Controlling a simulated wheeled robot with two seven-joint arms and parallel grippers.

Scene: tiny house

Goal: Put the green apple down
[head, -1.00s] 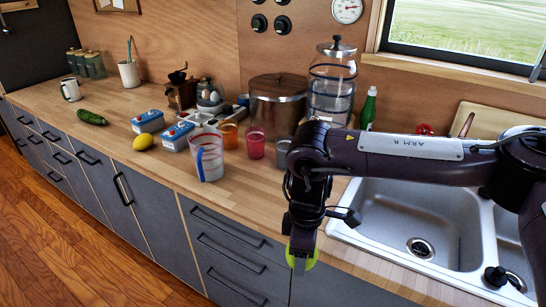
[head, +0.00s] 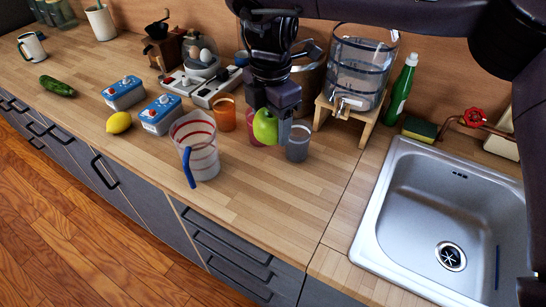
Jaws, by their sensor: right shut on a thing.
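The green apple (head: 265,127) is held in my right gripper (head: 272,124), in the middle of the head view. The gripper points down and is shut on the apple, above the wooden counter (head: 262,200). Behind the apple a pink cup (head: 255,134) is mostly hidden, and a grey cup (head: 298,143) stands just right of it. I cannot tell whether the apple touches either cup. My left gripper is not in view.
A measuring jug (head: 199,150) and an orange cup (head: 226,114) stand left of the apple. A lemon (head: 119,123) lies farther left. A glass dispenser (head: 357,70) stands behind on a wooden stand. The sink (head: 440,215) is at right. The counter front is clear.

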